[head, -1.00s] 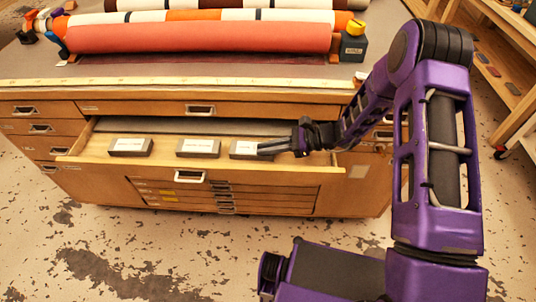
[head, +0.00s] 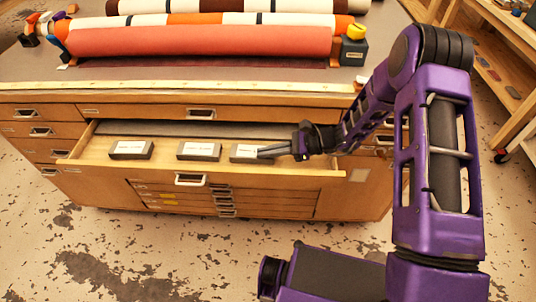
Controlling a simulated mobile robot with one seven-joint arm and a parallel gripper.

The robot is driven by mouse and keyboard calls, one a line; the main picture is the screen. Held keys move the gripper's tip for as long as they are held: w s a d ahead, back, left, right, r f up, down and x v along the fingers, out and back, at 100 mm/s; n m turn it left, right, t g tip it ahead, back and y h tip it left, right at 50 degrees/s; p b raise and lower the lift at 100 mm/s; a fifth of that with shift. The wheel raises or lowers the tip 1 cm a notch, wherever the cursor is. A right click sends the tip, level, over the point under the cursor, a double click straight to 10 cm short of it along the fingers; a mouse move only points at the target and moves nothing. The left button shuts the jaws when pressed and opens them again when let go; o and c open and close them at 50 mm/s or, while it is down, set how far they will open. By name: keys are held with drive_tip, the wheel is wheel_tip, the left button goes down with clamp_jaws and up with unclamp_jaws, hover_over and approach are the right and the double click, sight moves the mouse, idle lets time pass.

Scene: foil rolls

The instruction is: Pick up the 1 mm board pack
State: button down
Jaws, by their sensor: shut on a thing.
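Three grey packs with white labels lie in a row in an open wooden drawer (head: 100,176) in the head view. They are a left pack (head: 130,150), a middle pack (head: 198,151) and a right pack (head: 247,153). The labels are too small to read, so I cannot tell which is the 1 mm board pack. My gripper (head: 261,153) reaches in from the right, with its fingers shut on the right end of the right pack. That pack still looks level with the others; the fingers hide part of its end.
The drawer front stands below the packs, and the cabinet top edge (head: 200,87) lies above and behind them. Large rolls (head: 200,42) rest on the cabinet top. A wooden shelf unit (head: 510,70) stands at the right. Open floor lies in front.

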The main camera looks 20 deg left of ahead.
drive_tip(key=shift+h, duration=0.3)
drive_tip(key=shift+s+d+r+p, duration=0.1)
drive_tip(key=shift+r+p, duration=0.25)
drive_tip(key=shift+r, duration=1.6)
drive_tip(key=shift+d+r+p, duration=0.1)
drive_tip(key=shift+r+p, duration=0.2)
drive_tip(key=shift+r, duration=1.65)
drive_tip(key=shift+c, duration=1.6)
unclamp_jaws()
